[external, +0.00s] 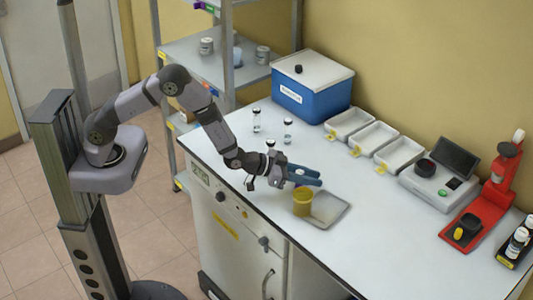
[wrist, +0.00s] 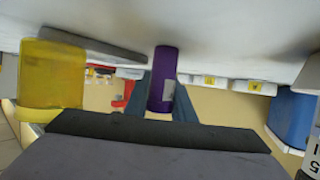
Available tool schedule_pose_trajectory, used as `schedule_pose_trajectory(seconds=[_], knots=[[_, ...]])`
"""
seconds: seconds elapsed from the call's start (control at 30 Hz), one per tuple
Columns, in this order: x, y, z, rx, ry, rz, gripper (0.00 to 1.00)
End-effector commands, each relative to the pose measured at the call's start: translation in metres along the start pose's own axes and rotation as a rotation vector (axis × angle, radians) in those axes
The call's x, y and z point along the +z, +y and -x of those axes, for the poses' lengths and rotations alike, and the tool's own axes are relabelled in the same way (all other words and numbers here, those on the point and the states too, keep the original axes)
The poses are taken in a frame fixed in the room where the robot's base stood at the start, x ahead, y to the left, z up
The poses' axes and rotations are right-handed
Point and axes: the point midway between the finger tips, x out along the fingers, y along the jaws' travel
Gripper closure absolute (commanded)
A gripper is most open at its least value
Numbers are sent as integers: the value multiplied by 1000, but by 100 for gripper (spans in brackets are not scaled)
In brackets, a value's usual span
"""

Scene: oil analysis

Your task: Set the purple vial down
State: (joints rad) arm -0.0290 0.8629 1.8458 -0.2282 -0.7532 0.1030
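The purple vial (wrist: 163,78) stands between the two blue fingers of my gripper (wrist: 164,95) in the wrist view, with a pale label on its side. The fingers are closed against both sides of it. In the external view my gripper (external: 305,179) is low over the white worktop (external: 385,225), near its front edge, and the vial is mostly hidden by the fingers. The wrist view is upside down, with the worktop at the top. I cannot tell whether the vial touches the worktop.
A yellow cup (external: 303,202) and a grey tray (external: 330,209) are close beside my gripper. Two clear vials (external: 287,130) (external: 256,120) stand behind it, before a blue box (external: 311,88). White bins (external: 373,139), a scale (external: 440,180) and a red device (external: 475,220) line the back right.

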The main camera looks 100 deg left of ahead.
Motion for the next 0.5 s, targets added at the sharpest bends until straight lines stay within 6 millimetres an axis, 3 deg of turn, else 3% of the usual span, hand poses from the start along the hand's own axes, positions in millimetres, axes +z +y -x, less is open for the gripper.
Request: schedule_pose_trajectory(seconds=[0.33,0.5], knots=[[-3,0,1,0,1,0,100],[-16,0,6,0,4,1,100]])
